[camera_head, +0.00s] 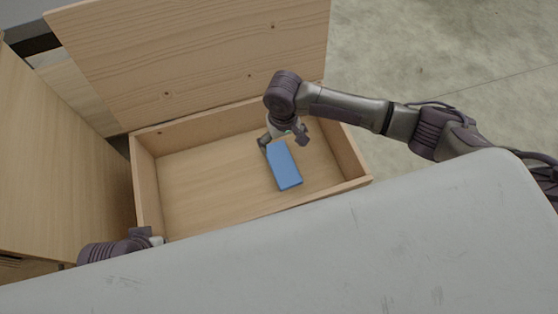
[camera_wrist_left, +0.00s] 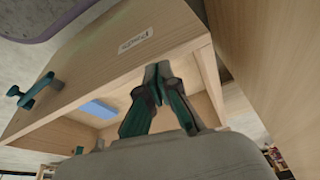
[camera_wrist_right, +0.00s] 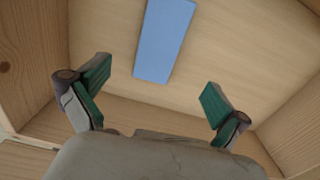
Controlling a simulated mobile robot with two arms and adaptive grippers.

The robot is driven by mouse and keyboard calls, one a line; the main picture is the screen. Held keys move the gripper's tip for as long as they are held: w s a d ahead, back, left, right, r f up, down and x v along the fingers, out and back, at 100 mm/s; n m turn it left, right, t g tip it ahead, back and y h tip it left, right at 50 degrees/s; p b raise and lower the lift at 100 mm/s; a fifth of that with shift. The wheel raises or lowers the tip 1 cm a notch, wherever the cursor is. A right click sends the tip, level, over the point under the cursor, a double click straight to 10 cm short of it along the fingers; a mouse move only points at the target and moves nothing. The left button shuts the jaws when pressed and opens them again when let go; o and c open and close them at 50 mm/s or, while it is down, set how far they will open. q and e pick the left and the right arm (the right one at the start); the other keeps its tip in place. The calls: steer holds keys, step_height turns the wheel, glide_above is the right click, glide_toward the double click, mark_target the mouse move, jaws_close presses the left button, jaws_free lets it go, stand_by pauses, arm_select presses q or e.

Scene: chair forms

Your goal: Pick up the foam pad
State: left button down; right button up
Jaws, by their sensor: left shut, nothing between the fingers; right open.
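The foam pad (camera_head: 285,168) is a flat blue block lying on the floor of an open wooden drawer (camera_head: 205,190), right of its middle. It also shows in the right wrist view (camera_wrist_right: 164,42) and, small, in the left wrist view (camera_wrist_left: 99,109). My right gripper (camera_head: 283,142) is over the drawer at the far end of the pad. In the right wrist view its fingers (camera_wrist_right: 155,92) are spread wide and empty, with the pad beyond them and between their lines. My left gripper (camera_wrist_left: 158,90) is shut and empty near the drawer's left front corner.
Wooden walls surround the pad, and the right wall (camera_head: 346,152) is close to it. A wooden panel (camera_head: 200,50) stands behind the drawer, and another (camera_head: 55,160) is at the left. The drawer's left half is clear.

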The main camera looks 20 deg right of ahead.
steer(key=b, duration=0.2)
glide_above(282, 163)
step_height(282, 163, down, 5)
steer(key=shift+f, duration=0.2)
arm_select(q)
steer(key=shift+w+d+f+t, duration=0.2)
steer(key=shift+w+f+t, duration=0.1)
steer(key=shift+w+f, duration=0.2)
arm_select(e)
steer(key=shift+f, duration=0.5)
step_height(282, 163, down, 5)
steer(key=shift+f+b, duration=0.2)
steer(key=shift+b, duration=0.85)
arm_select(q)
steer(key=w+d+r+t+h, duration=0.1)
steer(key=w+d+r+t, duration=0.2)
steer(key=w+t, duration=0.3)
steer(key=w+r, duration=0.1)
steer(key=w, duration=0.2)
steer(key=shift+w+r+h, duration=0.25)
steer(key=shift+r+h, duration=0.05)
steer(key=shift+d, duration=0.1)
arm_select(e)
steer(key=shift+c, duration=0.2)
steer(key=c, duration=0.8)
arm_select(q)
steer(key=shift+s, duration=0.1)
arm_select(e)
steer(key=shift+r, duration=0.15)
steer(key=shift+c, duration=0.2)
